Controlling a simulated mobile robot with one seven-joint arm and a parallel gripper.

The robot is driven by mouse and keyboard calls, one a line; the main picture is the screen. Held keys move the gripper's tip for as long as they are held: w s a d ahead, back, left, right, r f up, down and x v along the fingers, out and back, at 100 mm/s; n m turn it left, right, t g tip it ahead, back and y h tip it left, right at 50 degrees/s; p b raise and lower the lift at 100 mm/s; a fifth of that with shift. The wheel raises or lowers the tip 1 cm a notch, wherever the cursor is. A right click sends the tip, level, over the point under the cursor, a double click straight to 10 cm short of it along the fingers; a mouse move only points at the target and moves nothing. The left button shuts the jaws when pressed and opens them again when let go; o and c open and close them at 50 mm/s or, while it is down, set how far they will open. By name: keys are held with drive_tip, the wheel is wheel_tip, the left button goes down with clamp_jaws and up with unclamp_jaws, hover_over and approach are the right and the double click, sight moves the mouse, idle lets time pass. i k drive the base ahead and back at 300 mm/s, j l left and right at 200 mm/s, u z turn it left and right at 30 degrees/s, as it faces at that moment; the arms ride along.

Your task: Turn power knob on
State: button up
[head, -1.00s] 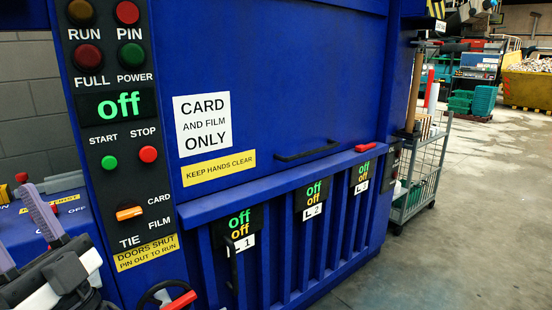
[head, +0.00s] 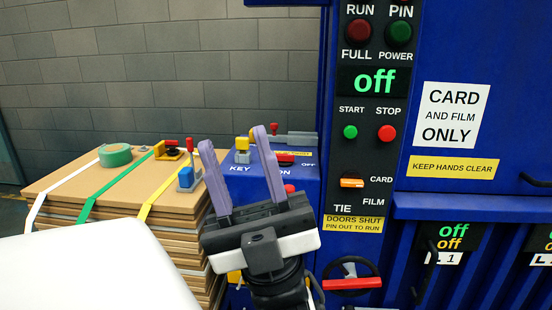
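A red knob (head: 285,158) sits on top of a blue box (head: 250,187), with ON and OFF labels beside it; I take it as the power knob. Its exact turn position is too small to tell. A KEY label and a yellow-topped grey piece (head: 242,150) are at its left on the same box. My gripper (head: 233,139) is open and empty, its two purple fingers pointing up. It appears in front of the box, and the right finger is just left of the knob in the picture. The panel display (head: 375,82) reads "off", and the POWER lamp (head: 399,33) is dark green.
A strapped stack of cardboard (head: 110,185) stands left, with green tape (head: 115,155) and small tools on top. The blue baler (head: 440,45) fills the right, with a red-handled wheel (head: 350,283) low down. A grey block wall (head: 130,70) is behind.

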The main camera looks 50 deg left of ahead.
sight(284, 160)
drive_tip(key=u, duration=1.45)
drive_tip(key=i+l, duration=0.1)
drive_tip(key=i, duration=0.45)
drive_tip(key=i+l+u, duration=0.1)
drive_tip(key=i, duration=0.4)
